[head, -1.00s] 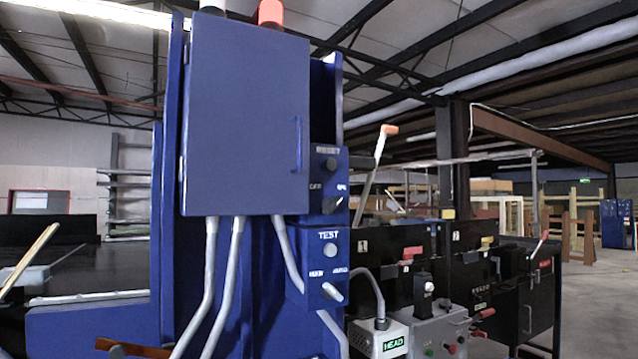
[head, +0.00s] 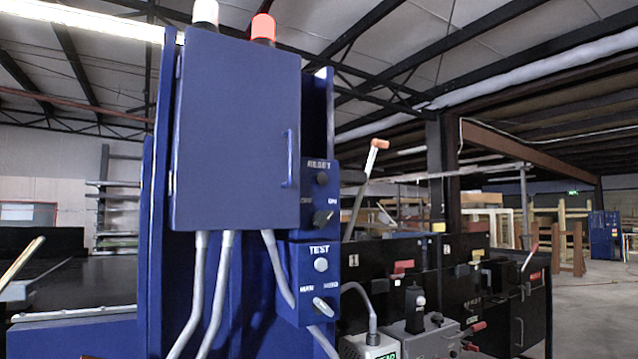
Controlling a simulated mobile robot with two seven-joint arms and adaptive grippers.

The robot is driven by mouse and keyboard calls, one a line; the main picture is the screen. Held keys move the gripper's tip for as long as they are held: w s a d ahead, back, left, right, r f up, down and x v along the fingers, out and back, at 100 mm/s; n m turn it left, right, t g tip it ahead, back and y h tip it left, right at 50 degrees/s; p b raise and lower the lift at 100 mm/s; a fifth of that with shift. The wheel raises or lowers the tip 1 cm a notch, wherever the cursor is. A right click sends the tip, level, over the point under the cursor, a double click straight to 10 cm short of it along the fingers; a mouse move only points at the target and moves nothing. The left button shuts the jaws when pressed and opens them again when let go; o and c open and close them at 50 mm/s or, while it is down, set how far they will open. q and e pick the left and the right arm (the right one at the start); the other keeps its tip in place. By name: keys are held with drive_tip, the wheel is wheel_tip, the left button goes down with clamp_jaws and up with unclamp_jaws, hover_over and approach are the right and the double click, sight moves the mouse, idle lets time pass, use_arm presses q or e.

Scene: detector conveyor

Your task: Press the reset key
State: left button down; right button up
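A blue control panel on the side of the machine carries a dark round key (head: 322,179) under the word RESET. Below it on the same panel is a dark rotary switch (head: 323,217) with small labels. Under that, a second blue box marked TEST holds a light round button (head: 320,265) and a pale lever switch (head: 322,306). Neither of my grippers is in the head view, and nothing touches the reset key.
A large blue cabinet (head: 235,135) with a handle (head: 289,158) stands left of the keys, with grey conduits (head: 199,290) below. Lamps (head: 263,28) top it. Black machinery (head: 440,262) with levers and a grey control box (head: 425,338) stands to the right. Open floor (head: 595,305) lies at the far right.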

idle(0.3)
clamp_jaws()
idle(1.1)
